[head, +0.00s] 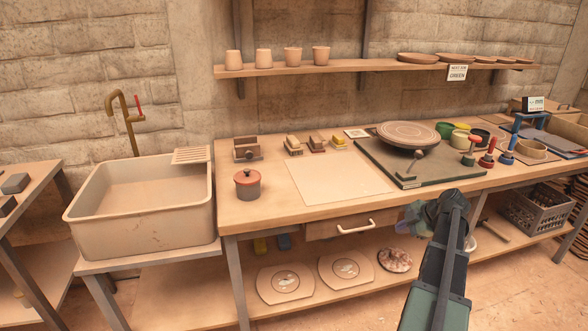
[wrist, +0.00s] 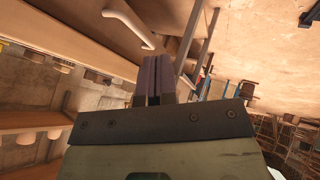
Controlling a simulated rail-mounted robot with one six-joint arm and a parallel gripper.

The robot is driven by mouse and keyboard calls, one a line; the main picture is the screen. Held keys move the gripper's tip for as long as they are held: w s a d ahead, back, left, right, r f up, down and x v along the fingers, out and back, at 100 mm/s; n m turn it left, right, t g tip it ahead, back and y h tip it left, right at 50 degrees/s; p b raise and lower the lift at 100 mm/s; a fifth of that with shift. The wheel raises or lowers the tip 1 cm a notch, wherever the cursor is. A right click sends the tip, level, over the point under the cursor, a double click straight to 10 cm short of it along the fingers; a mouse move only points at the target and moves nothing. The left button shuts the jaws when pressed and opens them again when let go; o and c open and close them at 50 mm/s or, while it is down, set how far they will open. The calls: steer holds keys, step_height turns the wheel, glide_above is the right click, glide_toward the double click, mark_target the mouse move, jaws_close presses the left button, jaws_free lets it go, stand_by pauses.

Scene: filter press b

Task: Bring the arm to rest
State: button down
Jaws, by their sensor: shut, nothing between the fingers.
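My gripper (head: 404,227) is at the end of my dark arm, in front of the bench's front edge, just right of the drawer (head: 338,228). It is small and partly hidden by my arm in the head view. In the wrist view my gripper (wrist: 157,62) shows two dark purple-grey fingers side by side, closed together with nothing held. The drawer's pale handle (wrist: 130,24) shows beyond the fingers, up and left, apart from them.
The workbench (head: 262,208) carries a lidded pot (head: 248,184), a pale board (head: 335,178), a turntable (head: 408,134) and several stamps. A sink (head: 142,216) stands at left. A lower shelf (head: 200,300) holds plates; a grey crate (head: 536,210) stands at right. Open floor lies in front.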

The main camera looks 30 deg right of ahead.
steer(key=s+a+f+m+g+h, duration=0.15)
steer(key=a+m, duration=0.35)
steer(key=a, duration=1)
steer(key=a+f+m+g+h, duration=0.1)
steer(key=a+m+g, duration=0.3)
steer(key=a, duration=1)
steer(key=a+f+m+g+h, duration=0.15)
steer(key=a+m, duration=0.45)
steer(key=a, duration=0.9)
step_height(320, 180, up, 13)
steer(key=a+n+p, duration=0.1)
steer(key=p, duration=1.1)
steer(key=shift+a+f+p, duration=0.15)
steer(key=shift+a+p, duration=0.1)
steer(key=shift+p, duration=0.1)
steer(key=shift+w, duration=0.1)
